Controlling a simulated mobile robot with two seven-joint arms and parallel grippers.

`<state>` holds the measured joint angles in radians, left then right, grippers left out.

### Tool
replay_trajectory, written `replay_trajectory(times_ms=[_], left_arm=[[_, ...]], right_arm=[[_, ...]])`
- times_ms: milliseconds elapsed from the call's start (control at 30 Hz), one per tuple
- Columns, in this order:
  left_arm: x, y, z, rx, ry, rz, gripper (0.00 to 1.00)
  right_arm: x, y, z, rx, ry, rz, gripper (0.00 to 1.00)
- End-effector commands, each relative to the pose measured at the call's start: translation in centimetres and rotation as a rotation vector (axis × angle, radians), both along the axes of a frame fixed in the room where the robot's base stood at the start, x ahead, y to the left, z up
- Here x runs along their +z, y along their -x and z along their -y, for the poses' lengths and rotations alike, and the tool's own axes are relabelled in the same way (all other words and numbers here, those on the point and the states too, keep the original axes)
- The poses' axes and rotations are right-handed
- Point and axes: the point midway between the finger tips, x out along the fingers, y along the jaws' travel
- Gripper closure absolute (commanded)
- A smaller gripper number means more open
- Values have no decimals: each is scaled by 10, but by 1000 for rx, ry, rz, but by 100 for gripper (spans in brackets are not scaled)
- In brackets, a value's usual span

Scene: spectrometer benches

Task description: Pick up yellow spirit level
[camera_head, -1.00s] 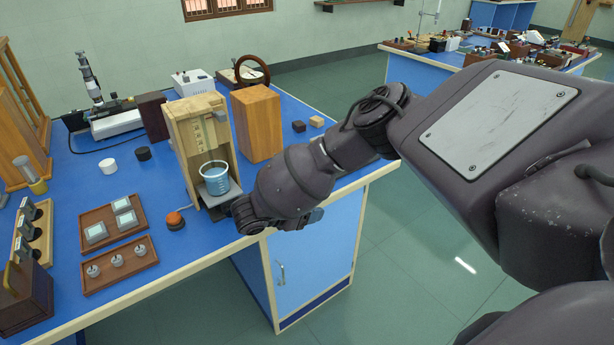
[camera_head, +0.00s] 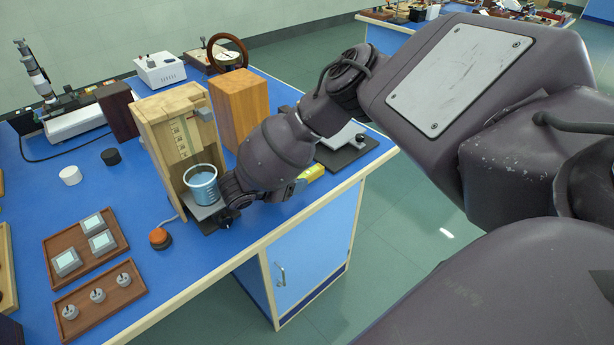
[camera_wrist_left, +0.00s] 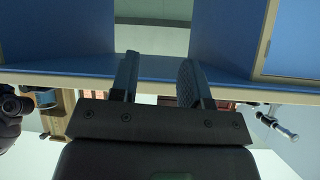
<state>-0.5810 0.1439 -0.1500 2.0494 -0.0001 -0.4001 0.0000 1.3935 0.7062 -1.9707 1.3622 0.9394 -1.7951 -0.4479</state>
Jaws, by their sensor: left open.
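A yellow item (camera_head: 314,172), likely the spirit level, lies near the front edge of the blue bench in the head view. My right forearm hides part of it, so its full shape does not show. My right arm reaches over the bench from the right; its hand end (camera_head: 228,205) is beside the beaker stand, and its fingers are not clear. My left gripper (camera_wrist_left: 160,78) is open and empty in the left wrist view, before the bench front, which appears upside down there. It is not in the head view.
A beaker of blue liquid (camera_head: 202,184) stands on the wooden stand (camera_head: 162,135). A wooden block (camera_head: 239,108) is beside it. An orange button (camera_head: 160,238) and a tray of weights (camera_head: 98,297) are at the front left. A dark-based device (camera_head: 345,148) is at the right.

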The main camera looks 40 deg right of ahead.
Motion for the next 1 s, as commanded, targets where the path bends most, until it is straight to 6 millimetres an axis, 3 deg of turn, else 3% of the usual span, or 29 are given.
replay_trajectory(times_ms=[233,567,900,1000], left_arm=[[1,-8,2,-8,-1,11,57],[4,-13,2,-13,-2,23,57],[-1,-6,1,-9,-3,8,57],[-2,-4,0,-8,-4,6,57]], right_arm=[[-15,-3,30,-2,1,-3,40],[-16,-3,35,-2,0,-1,40],[-16,-3,34,-1,0,-2,92],[-16,-3,34,-1,0,-2,95]])
